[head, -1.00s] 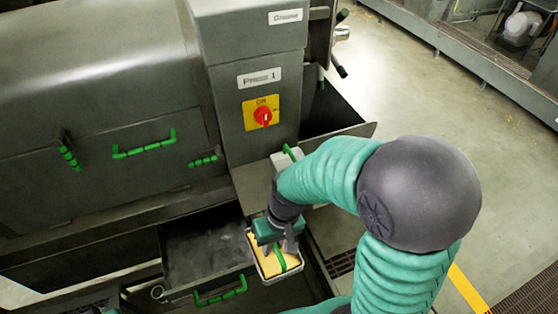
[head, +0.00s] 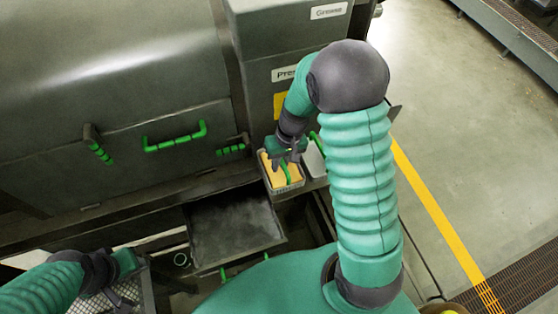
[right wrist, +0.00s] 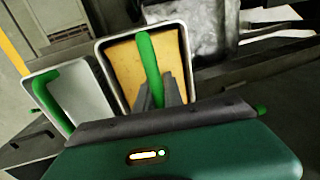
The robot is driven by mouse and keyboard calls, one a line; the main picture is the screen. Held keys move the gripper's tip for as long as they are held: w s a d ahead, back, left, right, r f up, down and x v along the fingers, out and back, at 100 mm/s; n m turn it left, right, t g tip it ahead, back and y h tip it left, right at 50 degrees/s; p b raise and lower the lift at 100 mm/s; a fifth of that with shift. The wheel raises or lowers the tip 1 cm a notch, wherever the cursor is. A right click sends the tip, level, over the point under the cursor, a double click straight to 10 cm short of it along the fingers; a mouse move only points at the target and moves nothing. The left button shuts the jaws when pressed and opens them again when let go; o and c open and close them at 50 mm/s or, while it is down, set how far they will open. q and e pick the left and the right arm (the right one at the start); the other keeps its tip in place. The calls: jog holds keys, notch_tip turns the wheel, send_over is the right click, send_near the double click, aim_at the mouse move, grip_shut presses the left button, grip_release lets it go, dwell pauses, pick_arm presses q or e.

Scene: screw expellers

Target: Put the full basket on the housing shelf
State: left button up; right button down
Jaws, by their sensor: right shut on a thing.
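The full basket (head: 272,179) is a small metal-rimmed box with yellow contents and a green handle. My right gripper (head: 291,157) is shut on that handle. The right wrist view shows the basket (right wrist: 118,70) upright, with the dark fingers (right wrist: 160,95) closed at the handle's near end. The basket is at the housing shelf (head: 312,184), left of a pale empty basket (head: 315,160); I cannot tell whether it touches the shelf. My left gripper (head: 122,300) is at the lower left beside grey mesh (head: 146,290); its jaw state is unclear.
An open dark drawer (head: 235,228) lies below and left of the full basket. The housing wall with green handles (head: 175,138) stands behind. The empty basket (right wrist: 75,100) is close beside the full one. Open floor (head: 460,130) lies to the right.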

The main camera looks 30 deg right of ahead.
jog(key=shift+w+d+f+p, duration=0.25)
jog(key=shift+w+d, duration=0.1)
jog(key=shift+w, duration=0.15)
jog(key=shift+w+d+f+p, duration=0.2)
jog(key=shift+w+d, duration=0.1)
jog(key=shift+w, duration=0.2)
jog(key=shift+s+d+f+p, duration=0.1)
jog(key=shift+s+f+p, duration=0.1)
jog(key=shift+f, duration=0.4)
jog(key=shift+s+f+p, duration=0.15)
jog(key=shift+s+f, duration=0.05)
jog(key=shift+f, duration=0.4)
jog(key=shift+s+f, duration=0.1)
jog(key=shift+f, duration=0.05)
jog(key=c, duration=1.9)
grip_release()
jog(key=shift+f, duration=0.2)
jog(key=o, duration=0.4)
jog(key=shift+w+a, duration=0.2)
jog(key=shift+a, duration=0.05)
jog(key=shift+o, duration=0.2)
jog(key=shift+r, duration=0.1)
jog(key=shift+s+d, duration=0.1)
